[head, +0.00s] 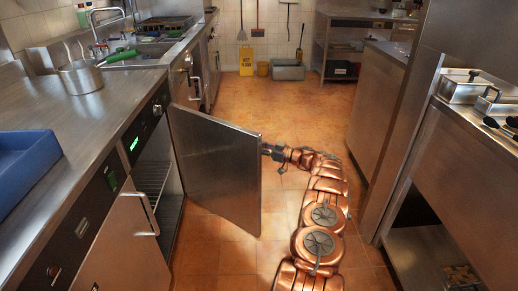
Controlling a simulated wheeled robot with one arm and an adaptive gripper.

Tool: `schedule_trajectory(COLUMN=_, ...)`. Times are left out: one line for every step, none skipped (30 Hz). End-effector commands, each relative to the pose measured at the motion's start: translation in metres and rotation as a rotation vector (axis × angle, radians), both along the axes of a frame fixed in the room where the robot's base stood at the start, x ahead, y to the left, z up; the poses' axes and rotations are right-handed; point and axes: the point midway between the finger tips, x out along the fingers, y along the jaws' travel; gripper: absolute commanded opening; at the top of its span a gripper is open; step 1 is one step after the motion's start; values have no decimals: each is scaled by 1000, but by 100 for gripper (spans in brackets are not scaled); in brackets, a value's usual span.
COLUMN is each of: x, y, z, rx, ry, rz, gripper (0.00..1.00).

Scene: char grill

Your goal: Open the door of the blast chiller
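The blast chiller (152,124) is the under-counter unit on the left with a green lit display. Its steel door (215,165) stands wide open, swung out into the aisle, with the flat inner face towards me. The cavity (155,165) shows wire racks inside. My gripper (267,150) is at the upper part of the door's free edge, on its right side. The fingertips are small and partly hidden by the door edge, so I cannot tell whether they touch or grip it. The door's outer face and any handle there are hidden.
A closed steel front with a curved handle (149,214) is nearer on the left. A blue tray (24,165) and a round metal pot (80,77) stand on the counter. Steel cabinets (366,105) line the right. The tiled floor (262,105) beyond the door is clear.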

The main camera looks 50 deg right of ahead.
Motion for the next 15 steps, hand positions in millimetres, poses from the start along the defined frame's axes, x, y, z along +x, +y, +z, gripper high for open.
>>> schedule_trajectory(x=0, y=0, z=0, rx=0, ry=0, rz=0, gripper=37)
schedule_trajectory(x=0, y=0, z=0, rx=0, ry=0, rz=0, gripper=40)
schedule_trajectory(x=0, y=0, z=0, rx=0, ry=0, rz=0, gripper=43)
schedule_trajectory(x=0, y=0, z=0, rx=0, ry=0, rz=0, gripper=43)
schedule_trajectory(x=0, y=0, z=-1, rx=0, ry=0, rz=0, gripper=43)
schedule_trajectory(x=0, y=0, z=-1, rx=1, ry=0, rz=0, gripper=43)
schedule_trajectory(x=0, y=0, z=-1, rx=1, ry=0, rz=0, gripper=43)
schedule_trajectory(x=0, y=0, z=-1, rx=1, ry=0, rz=0, gripper=43)
schedule_trajectory(x=0, y=0, z=-1, rx=0, ry=0, rz=0, gripper=43)
schedule_trajectory(x=0, y=0, z=-1, rx=0, ry=0, rz=0, gripper=43)
schedule_trajectory(x=0, y=0, z=-1, rx=1, ry=1, rz=0, gripper=43)
schedule_trajectory(x=-1, y=0, z=-1, rx=1, ry=1, rz=0, gripper=43)
schedule_trajectory(x=-2, y=0, z=-1, rx=1, ry=1, rz=0, gripper=43)
schedule_trajectory(x=-3, y=-1, z=-1, rx=1, ry=1, rz=0, gripper=43)
schedule_trajectory(x=-6, y=-2, z=-1, rx=1, ry=1, rz=0, gripper=43)
